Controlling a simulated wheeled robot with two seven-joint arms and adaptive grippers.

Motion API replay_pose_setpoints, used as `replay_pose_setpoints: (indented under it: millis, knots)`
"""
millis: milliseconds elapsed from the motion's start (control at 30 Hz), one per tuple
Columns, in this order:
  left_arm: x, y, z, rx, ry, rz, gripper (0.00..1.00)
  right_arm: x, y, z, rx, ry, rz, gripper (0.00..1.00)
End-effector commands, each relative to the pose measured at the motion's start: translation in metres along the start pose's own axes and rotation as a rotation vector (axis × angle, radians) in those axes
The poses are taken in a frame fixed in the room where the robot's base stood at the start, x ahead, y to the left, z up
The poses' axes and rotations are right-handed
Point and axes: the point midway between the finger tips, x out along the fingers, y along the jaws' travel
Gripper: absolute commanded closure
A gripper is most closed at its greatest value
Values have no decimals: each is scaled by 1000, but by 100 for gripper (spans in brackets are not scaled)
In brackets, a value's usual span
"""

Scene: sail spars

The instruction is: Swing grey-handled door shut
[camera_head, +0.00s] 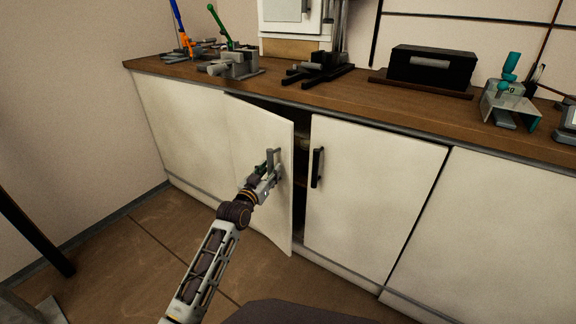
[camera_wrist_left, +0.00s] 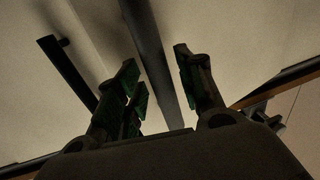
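The grey-handled door (camera_head: 262,132) stands ajar, its free right edge swung out from the cabinet with a dark gap behind it. Its grey handle (camera_head: 269,157) is upright near that edge. My left gripper (camera_head: 270,172) is at the handle, in front of the door's outer face. In the left wrist view the two fingers (camera_wrist_left: 162,82) are apart, with a long grey bar (camera_wrist_left: 148,45), apparently the handle, running between them. I cannot tell whether either finger touches it. My right gripper is in neither view.
The neighbouring door (camera_head: 375,195) with a black handle (camera_head: 317,167) is shut. Above, the wooden countertop (camera_head: 330,107) carries several tools, a black box (camera_head: 432,67) and a grey vice (camera_head: 236,64). The floor (camera_head: 165,245) before the cabinet is mostly clear.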

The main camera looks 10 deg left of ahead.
Motion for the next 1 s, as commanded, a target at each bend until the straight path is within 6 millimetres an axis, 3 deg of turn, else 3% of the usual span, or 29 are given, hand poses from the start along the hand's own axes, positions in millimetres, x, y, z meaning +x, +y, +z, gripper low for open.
replay_pose_setpoints:
  millis: [67, 367, 567, 1000]
  knots:
    - [4, 0, 1, 0, 1, 0, 62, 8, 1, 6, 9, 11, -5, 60]
    - [3, 0, 0, 0, 0, 0, 100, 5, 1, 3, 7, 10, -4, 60]
    - [5, 1, -1, 0, 1, 0, 100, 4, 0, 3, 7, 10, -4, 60]
    - [30, 12, -1, 0, 2, -2, 100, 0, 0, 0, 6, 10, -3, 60]
